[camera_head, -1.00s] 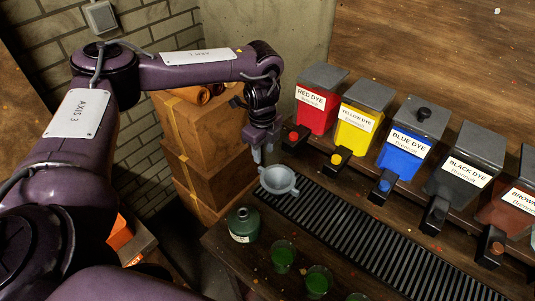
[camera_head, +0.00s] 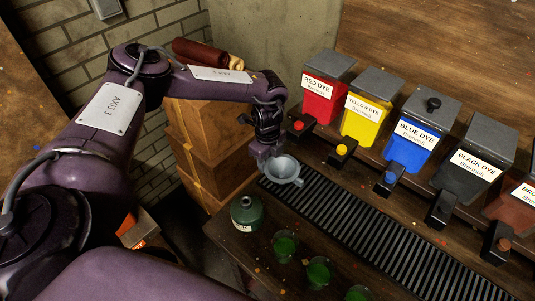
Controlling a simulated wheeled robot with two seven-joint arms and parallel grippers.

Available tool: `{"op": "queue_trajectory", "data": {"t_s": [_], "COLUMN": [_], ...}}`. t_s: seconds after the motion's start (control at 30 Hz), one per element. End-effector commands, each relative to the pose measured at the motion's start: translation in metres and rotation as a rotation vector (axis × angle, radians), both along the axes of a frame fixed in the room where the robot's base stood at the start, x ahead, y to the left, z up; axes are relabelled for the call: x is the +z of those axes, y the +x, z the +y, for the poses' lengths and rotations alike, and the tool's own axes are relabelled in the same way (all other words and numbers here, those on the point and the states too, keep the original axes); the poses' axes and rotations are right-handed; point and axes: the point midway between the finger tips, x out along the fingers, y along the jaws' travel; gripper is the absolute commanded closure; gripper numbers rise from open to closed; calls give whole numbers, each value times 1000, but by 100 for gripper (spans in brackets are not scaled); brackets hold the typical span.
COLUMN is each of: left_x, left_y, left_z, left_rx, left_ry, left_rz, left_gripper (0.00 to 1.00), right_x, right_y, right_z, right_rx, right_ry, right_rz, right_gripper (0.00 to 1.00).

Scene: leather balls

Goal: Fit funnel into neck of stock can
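The grey funnel (camera_head: 284,170) stands mouth up at the left end of the black slatted drip grate, with small tabs on its rim. My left gripper (camera_head: 264,158) points down at the funnel's upper left rim, very close to it or touching. Its fingertips are small and partly hidden, so I cannot tell whether they are open or closed on the rim. The green stock can (camera_head: 246,213) stands upright on the bench, left of and nearer than the funnel. No funnel is in its dark neck. My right gripper is out of view.
Green glasses (camera_head: 285,246) stand right of the can. Dye dispensers with taps, such as the red one (camera_head: 320,87), line the back of the grate (camera_head: 370,226). Wooden boxes (camera_head: 212,140) are stacked behind my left arm. The bench's left edge is close to the can.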

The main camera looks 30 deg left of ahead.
Motion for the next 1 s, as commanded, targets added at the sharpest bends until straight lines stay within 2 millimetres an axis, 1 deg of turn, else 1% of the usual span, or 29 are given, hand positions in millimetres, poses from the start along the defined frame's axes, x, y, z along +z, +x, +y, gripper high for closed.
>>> {"op": "queue_trajectory", "data": {"t_s": [0.17,0.2,0.4,0.5,0.73,1.0], "left_x": [-1,0,0,0,2,12], "left_y": [0,0,0,0,0,1], "left_z": [0,0,0,0,0,0], "left_rx": [0,0,0,0,1,1], "left_ry": [0,0,-1,-1,-1,-2], "left_rz": [0,0,0,0,-1,-2], "left_gripper": [62,63,89,100,100,100], "right_x": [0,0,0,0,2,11], "right_y": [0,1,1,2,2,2], "right_z": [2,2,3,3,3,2], "right_rx": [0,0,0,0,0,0], "right_ry": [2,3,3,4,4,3], "right_rz": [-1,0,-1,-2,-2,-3], "right_gripper": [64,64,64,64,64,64]}}
